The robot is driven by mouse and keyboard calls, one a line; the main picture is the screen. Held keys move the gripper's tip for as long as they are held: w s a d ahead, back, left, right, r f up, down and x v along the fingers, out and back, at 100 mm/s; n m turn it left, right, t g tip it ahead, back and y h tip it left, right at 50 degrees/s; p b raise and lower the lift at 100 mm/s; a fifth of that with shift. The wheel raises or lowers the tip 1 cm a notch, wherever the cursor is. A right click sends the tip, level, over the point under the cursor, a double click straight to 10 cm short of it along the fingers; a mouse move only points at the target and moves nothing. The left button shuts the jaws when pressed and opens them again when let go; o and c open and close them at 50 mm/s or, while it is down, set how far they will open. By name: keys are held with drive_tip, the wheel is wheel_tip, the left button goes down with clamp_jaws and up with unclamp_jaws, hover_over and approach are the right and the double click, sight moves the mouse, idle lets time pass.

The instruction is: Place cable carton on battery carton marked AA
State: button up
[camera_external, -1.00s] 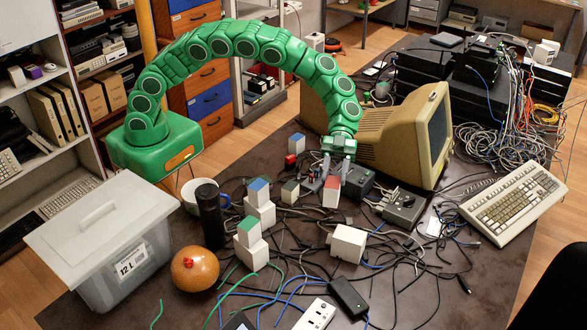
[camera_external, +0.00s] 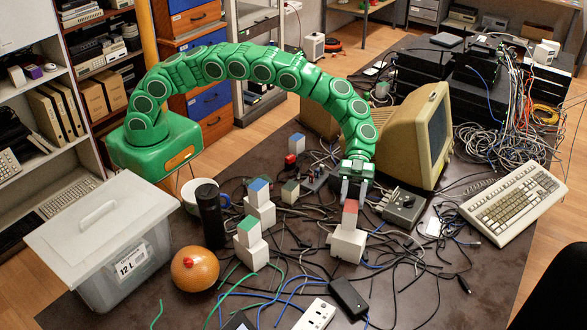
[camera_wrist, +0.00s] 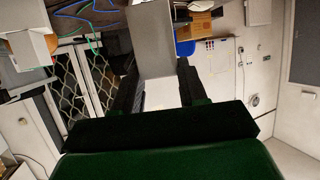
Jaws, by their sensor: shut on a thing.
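My gripper (camera_external: 354,196) is shut on a small white carton with a red top (camera_external: 350,217). The held carton is right above or touching the larger white carton (camera_external: 347,244) on the table; I cannot tell if there is a gap. In the wrist view a pale grey carton face (camera_wrist: 150,40) shows between my dark fingers. No AA mark or other label is readable, so I cannot tell by print which carton is which.
A blue-topped carton (camera_external: 259,191) and a green-topped carton (camera_external: 248,232) each stand on white cartons to the left. A grey box with a knob (camera_external: 403,207) and a beige monitor (camera_external: 410,140) stand close on the right. Loose cables (camera_external: 300,275) cover the table.

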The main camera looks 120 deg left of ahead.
sight(354, 208)
drive_tip(key=shift+w+f, duration=0.1)
drive_tip(key=shift+f, duration=0.05)
drive_tip(key=shift+w+f, duration=0.25)
drive_tip(key=shift+f, duration=1.5)
drive_tip(key=shift+f, duration=0.1)
drive_tip(key=o, duration=1.1)
